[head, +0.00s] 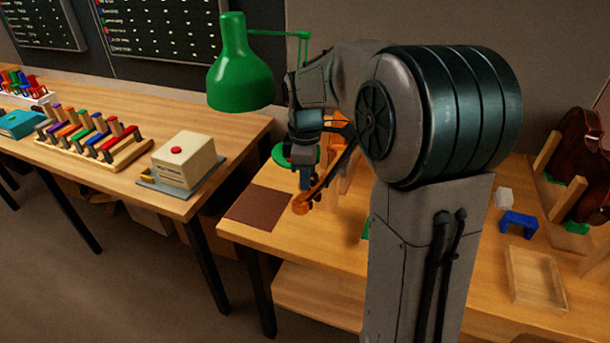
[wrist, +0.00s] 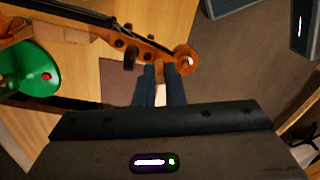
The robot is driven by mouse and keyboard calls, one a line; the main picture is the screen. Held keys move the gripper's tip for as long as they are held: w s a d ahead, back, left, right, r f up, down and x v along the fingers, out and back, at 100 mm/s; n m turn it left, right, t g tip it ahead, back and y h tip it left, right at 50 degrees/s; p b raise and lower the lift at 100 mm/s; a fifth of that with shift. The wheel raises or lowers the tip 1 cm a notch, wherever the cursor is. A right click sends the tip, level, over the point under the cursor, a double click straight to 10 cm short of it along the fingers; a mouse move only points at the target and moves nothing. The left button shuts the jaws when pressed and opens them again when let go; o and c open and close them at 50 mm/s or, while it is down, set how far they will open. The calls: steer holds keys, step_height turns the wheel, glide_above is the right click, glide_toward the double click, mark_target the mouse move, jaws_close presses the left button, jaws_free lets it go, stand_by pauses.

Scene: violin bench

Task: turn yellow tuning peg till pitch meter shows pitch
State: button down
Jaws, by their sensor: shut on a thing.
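The violin (wrist: 150,47) runs across the top of the wrist view, with its scroll (wrist: 185,60) at the right end; in the head view its orange scroll (head: 301,204) shows below my wrist. My gripper (wrist: 162,71) is at the pegbox beside the scroll, its two dark fingers shut on the yellow tuning peg (wrist: 160,73). The fingers hide most of the peg, so its turn cannot be told. A dark peg (wrist: 130,60) stands close to the left of the fingers. I cannot make out a pitch meter or its reading.
A brown mat (head: 260,207) lies on the bench's left end. A beige box with a red button (head: 184,162) stands on the left table. A blue bracket (head: 518,223) and a wooden tray (head: 535,278) lie at the right.

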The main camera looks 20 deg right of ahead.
steer(key=c, duration=1.5)
jaws_free()
